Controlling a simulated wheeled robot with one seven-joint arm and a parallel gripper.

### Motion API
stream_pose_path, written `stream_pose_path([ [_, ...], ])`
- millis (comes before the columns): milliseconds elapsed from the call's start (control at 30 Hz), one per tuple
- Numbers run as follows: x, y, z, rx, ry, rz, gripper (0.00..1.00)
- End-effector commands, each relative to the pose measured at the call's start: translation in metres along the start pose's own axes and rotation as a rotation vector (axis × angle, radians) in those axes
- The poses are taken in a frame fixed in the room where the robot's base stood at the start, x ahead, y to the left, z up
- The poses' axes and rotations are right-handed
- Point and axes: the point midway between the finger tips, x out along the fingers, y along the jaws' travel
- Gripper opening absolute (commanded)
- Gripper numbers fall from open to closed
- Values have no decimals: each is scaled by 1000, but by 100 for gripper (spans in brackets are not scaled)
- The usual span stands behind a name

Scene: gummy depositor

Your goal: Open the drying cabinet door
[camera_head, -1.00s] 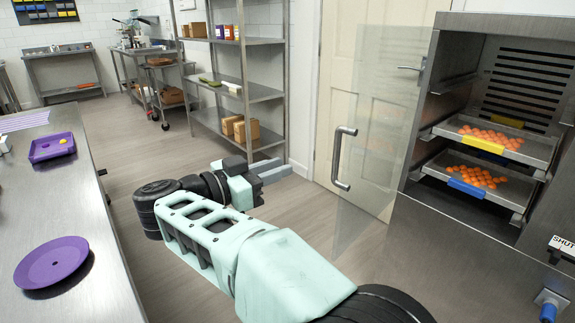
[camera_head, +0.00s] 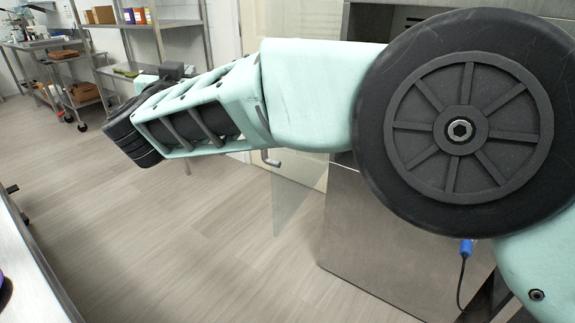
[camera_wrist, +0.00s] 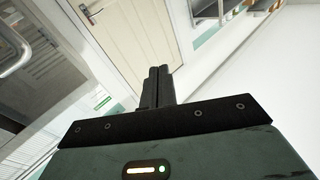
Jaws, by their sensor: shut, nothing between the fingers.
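The drying cabinet (camera_head: 365,240) is a steel box at the right in the head view, its upper part largely hidden behind my arm. Its clear glass door (camera_head: 297,205) stands swung out from the cabinet's left edge, open. The lower end of the door's metal handle (camera_head: 270,158) shows just below my arm; the rest is hidden. In the wrist view the handle (camera_wrist: 14,52) is a curved bar at the upper left, apart from my gripper. My gripper (camera_wrist: 158,72) is shut and empty, its fingers together and touching nothing.
A cream room door (camera_wrist: 125,35) is behind the glass. A steel shelf rack (camera_head: 160,25) and trolleys stand at the back left. A steel counter edge (camera_head: 35,275) is at the lower left. The floor between counter and cabinet is clear.

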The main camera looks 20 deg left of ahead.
Motion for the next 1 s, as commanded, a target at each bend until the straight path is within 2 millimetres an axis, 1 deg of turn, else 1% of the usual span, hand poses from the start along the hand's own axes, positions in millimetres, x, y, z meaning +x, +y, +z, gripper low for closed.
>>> stream_pose_path([
  [33, 2, 3, -12, 2, -20, -76, 0],
  [167, -6, 8, -22, -2, -117, -270, 0],
  [267, -25, 22, -22, -19, -223, -396, 0],
  [367, -52, 44, -13, -48, -355, -495, 0],
  [433, -76, 65, -4, -73, -463, -547, 0],
  [467, -88, 77, 1, -85, -512, -563, 0],
  [500, -104, 92, 8, -103, -579, -580, 0],
  [567, -130, 119, 19, -132, -683, -595, 0],
  [600, -147, 138, 27, -154, -752, -597, 0],
  [667, -173, 169, 39, -187, -852, -590, 0],
  [700, -190, 189, 46, -211, -913, -581, 0],
  [767, -213, 219, 56, -248, -997, -562, 0],
  [800, -227, 240, 62, -276, -1046, -546, 0],
  [867, -246, 270, 71, -324, -1110, -522, 0],
  [900, -258, 291, 77, -362, -1145, -507, 0],
  [967, -269, 322, 86, -433, -1176, -493, 0],
  [1000, -271, 337, 90, -482, -1177, -494, 0],
])
